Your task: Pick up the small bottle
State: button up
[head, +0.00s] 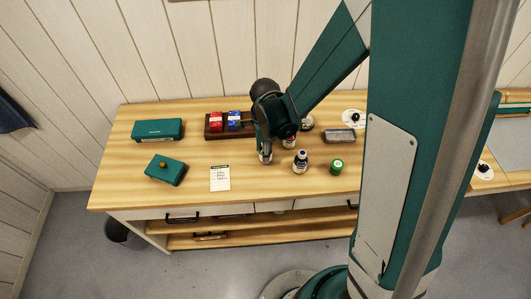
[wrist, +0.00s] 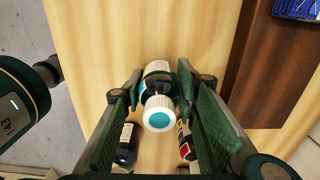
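A small bottle (wrist: 159,113) with a white cap and a teal top stands between my gripper's fingers in the wrist view, with its dark, pale-labelled body partly hidden below the cap. My gripper (wrist: 160,82) is open, with a finger on each side of the bottle and narrow gaps showing. In the head view my gripper (head: 265,156) is low over the table, and the bottle there is mostly hidden by it. A larger dark bottle (head: 300,162) with a pale label stands to its right. Another bottle (head: 289,142) is partly hidden behind my arm.
A green-lidded jar (head: 337,167) and a grey tray (head: 340,135) are to the right. A wooden holder (head: 215,133) with red and blue boxes is behind left. A white card (head: 220,179) and two green boxes (head: 158,130) (head: 166,170) lie left, with bare wood between.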

jog(key=shift+r, duration=0.1)
dwell(0.3)
jog(key=shift+r+p, duration=0.3)
jog(key=shift+r, duration=4.6)
jog(key=shift+r, duration=0.15)
jog(key=shift+r, duration=2.2)
jog(key=shift+w+d+r, duration=0.15)
jog(key=shift+d+r, duration=0.05)
jog(key=shift+d, duration=0.05)
jog(key=shift+n, duration=0.4)
jog(key=w+d, duration=0.2)
jog(key=d, duration=0.1)
jog(key=w+d, duration=0.2)
jog(key=d, duration=0.2)
jog(key=w+d, duration=0.2)
jog(key=d, duration=0.1)
jog(key=shift+d, duration=0.2)
jog(key=w+d, duration=0.4)
jog(key=d, duration=0.7)
notch_tip(320, 180, down, 8)
jog(key=shift+s+n+b, duration=0.15)
jog(key=shift+n+b, duration=0.25)
